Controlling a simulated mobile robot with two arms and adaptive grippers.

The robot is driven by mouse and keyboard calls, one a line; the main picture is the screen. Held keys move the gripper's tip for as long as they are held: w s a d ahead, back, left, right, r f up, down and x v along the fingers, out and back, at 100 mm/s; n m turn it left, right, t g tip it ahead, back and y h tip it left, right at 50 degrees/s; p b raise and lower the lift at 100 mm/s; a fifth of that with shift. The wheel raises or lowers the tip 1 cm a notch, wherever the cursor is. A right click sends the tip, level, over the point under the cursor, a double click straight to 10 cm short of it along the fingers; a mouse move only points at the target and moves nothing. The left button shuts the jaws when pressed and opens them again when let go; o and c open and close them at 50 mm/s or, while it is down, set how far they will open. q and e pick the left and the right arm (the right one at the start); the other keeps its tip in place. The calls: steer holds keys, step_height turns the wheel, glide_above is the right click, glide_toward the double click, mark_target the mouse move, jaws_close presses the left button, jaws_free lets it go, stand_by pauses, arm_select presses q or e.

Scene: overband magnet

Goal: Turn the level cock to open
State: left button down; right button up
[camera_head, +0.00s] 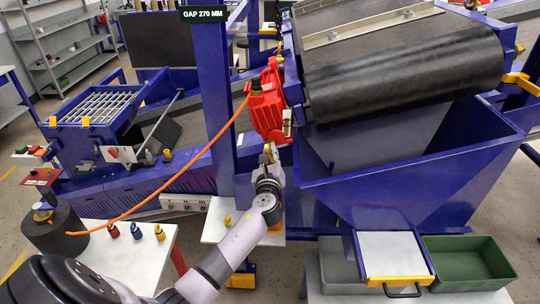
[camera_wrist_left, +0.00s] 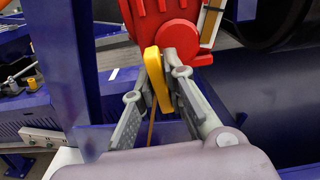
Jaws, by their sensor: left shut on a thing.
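The level cock's yellow lever (camera_wrist_left: 159,78) points downward below the red gear housing (camera_wrist_left: 165,20). A red round boss (camera_wrist_left: 181,38) sits beside the lever's top end. In the head view the red housing (camera_head: 266,103) hangs on the blue frame, left of the black drum. My left gripper (camera_wrist_left: 163,84) is shut on the yellow lever, with one finger on each side of it. In the head view my left gripper (camera_head: 270,158) is just below the housing, and the lever is small there. A thin brownish line (camera_wrist_left: 152,126) shows below the lever. My right gripper is not in view.
A pale gauge strip (camera_wrist_left: 209,24) is close right of the lever. A blue post (camera_head: 213,90) stands left, and a blue hopper (camera_head: 400,190) right. An orange hose (camera_head: 180,170) runs from the housing down left. Small bottles (camera_head: 136,230) stand on a white table (camera_head: 170,236).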

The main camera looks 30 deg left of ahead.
arm_select(q)
steer(key=shift+r+m+p, duration=0.2)
steer(key=shift+m+p, duration=0.1)
steer(key=shift+p, duration=0.15)
steer(key=shift+m+p, duration=0.45)
steer(key=shift+m, duration=0.05)
steer(key=shift+f+m, duration=0.15)
steer(key=shift+m, duration=0.45)
